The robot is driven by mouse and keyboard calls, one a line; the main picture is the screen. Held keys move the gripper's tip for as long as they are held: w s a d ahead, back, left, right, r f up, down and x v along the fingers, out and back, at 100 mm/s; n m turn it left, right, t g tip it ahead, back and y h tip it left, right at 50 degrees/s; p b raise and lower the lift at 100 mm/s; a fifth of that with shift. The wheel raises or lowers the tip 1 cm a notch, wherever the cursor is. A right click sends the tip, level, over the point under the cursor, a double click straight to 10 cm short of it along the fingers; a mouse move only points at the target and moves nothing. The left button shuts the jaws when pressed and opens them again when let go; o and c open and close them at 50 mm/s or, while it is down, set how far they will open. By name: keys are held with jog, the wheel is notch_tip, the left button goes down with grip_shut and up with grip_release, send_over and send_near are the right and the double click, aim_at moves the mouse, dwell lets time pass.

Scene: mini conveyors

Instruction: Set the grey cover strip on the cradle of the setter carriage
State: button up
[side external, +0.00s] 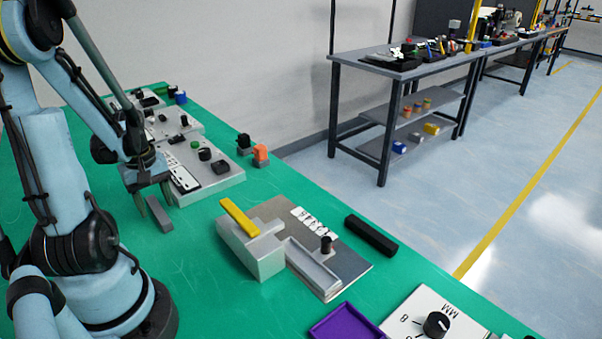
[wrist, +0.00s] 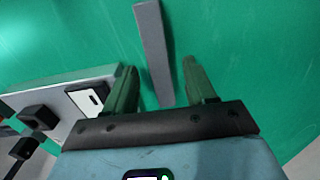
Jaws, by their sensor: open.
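The grey cover strip (side external: 159,214) lies on the green table below my gripper (side external: 153,199). In the wrist view the strip (wrist: 153,50) runs lengthwise between the two green fingers of my gripper (wrist: 161,66), which are apart, with a gap on each side of it. A grey unit at mid-table has a block (side external: 255,250) with a yellow bar (side external: 239,217) on top. Beside the block is a shallow, raised-edge channel (side external: 311,263), which looks like the cradle of the setter carriage. The channel looks empty. A black knob (side external: 326,244) stands at its far end.
Grey control panels (side external: 204,165) with knobs stand behind the strip. A black bar (side external: 371,236) lies right of the unit. A purple tray (side external: 345,324) and a white dial panel (side external: 436,322) are at the front right. Green table between strip and unit is clear.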

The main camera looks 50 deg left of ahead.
jog(key=shift+f, duration=0.5)
grip_shut()
jog(key=shift+r, duration=0.1)
